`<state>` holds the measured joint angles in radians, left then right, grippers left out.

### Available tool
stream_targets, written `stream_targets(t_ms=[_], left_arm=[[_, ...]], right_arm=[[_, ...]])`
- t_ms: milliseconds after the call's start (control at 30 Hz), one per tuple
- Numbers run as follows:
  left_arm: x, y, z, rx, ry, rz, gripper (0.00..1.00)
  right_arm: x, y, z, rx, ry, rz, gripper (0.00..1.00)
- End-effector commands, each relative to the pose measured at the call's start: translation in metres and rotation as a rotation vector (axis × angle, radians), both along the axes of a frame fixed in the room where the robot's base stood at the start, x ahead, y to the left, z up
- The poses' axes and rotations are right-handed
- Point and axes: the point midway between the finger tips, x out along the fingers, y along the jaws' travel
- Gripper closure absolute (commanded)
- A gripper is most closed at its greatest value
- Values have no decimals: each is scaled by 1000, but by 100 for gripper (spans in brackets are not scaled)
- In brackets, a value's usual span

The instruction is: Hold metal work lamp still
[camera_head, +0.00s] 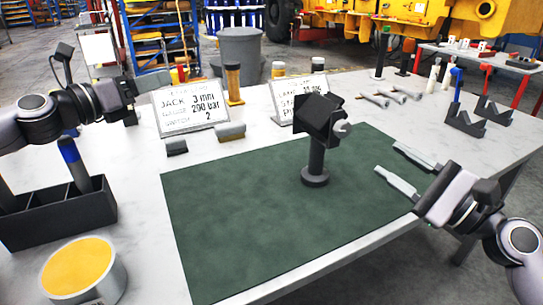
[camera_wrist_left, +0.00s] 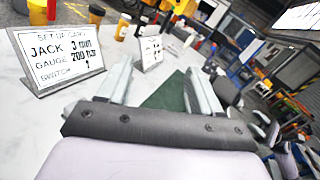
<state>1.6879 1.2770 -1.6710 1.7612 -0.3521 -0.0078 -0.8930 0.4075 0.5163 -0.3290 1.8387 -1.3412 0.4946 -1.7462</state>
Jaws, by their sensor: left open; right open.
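The metal work lamp (camera_head: 317,150) stands upright on the green mat (camera_head: 230,215). It has a round dark base, a post and a black boxy head with a light grey piece at its right side. My right gripper (camera_head: 387,157) is open and empty to the right of the lamp, its two pale fingers pointing toward it but apart from it. My left gripper (camera_head: 118,95) is far to the left, above the table and well apart from the lamp. The left wrist view shows its two fingers (camera_wrist_left: 160,72) open with nothing held between them. I cannot make out the lamp there.
Two printed cards (camera_head: 190,110) stand behind the mat. A black bin (camera_head: 60,215) with blue-handled tools and a yellow-topped round tin (camera_head: 80,268) are at the left. Dark holders (camera_head: 475,118) stand at the far right. Most of the mat is clear.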

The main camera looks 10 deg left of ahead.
Motion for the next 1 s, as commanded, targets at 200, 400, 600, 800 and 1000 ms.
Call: stream_targets(t_ms=[200, 400, 600, 800, 1000], left_arm=[[23, -90, -48, 119, -21, -96, 35], [32, -166, -91, 196, -65, -148, 35], [27, -235, -126, 235, -113, -186, 35], [18, -277, -144, 246, -143, -201, 35], [18, -291, -149, 248, -153, -203, 35]], right_arm=[[0, 0, 0, 0, 0, 0, 57], [0, 0, 0, 0, 0, 0, 57], [0, 0, 0, 0, 0, 0, 57], [0, 0, 0, 0, 0, 0, 57], [0, 0, 0, 0, 0, 0, 57]])
